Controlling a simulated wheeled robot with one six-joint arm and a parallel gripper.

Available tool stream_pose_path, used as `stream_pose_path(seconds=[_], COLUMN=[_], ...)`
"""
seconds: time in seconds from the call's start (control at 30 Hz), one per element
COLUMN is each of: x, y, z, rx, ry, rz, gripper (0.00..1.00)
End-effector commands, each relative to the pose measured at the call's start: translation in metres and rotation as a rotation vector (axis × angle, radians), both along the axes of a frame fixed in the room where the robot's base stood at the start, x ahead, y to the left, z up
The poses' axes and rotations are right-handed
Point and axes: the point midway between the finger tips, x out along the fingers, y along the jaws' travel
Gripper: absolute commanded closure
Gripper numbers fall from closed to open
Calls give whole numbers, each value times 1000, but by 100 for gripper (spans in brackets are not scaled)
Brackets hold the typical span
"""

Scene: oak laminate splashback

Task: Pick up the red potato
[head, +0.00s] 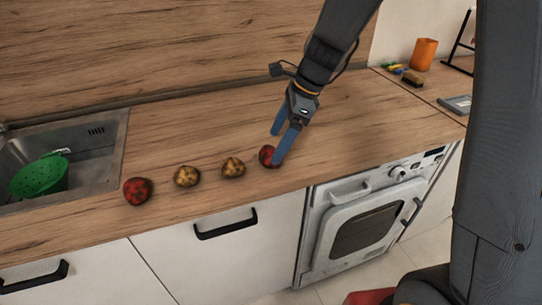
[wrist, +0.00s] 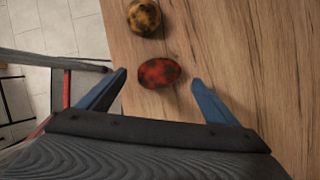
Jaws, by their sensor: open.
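A red potato with dark blotches (head: 266,156) lies on the wooden counter at the right end of a row, near the front edge. It also shows in the wrist view (wrist: 160,73), lying between and just beyond the blue fingertips. My gripper (head: 278,147) is open and empty above the counter, pointing down, with one finger partly in front of this potato. In the wrist view my gripper (wrist: 160,76) has its fingers spread on both sides of it. A second red potato (head: 137,191) lies at the left end of the row. I cannot tell whether the fingers touch anything.
Two yellow-brown potatoes, one (head: 187,176) and another (head: 233,167), lie between the red ones. A sink (head: 110,150) with a green colander (head: 40,177) is at left. An orange cup (head: 424,54) stands at back right. The counter behind the row is clear.

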Motion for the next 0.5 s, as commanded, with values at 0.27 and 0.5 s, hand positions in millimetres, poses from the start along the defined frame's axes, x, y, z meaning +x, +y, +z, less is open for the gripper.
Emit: stream_pose_path(seconds=[0.27,0.5], x=[0,0], y=[12,14], z=[-33,-37], rx=[-1,-1], ry=[2,-1], rz=[1,2], gripper=[16,16])
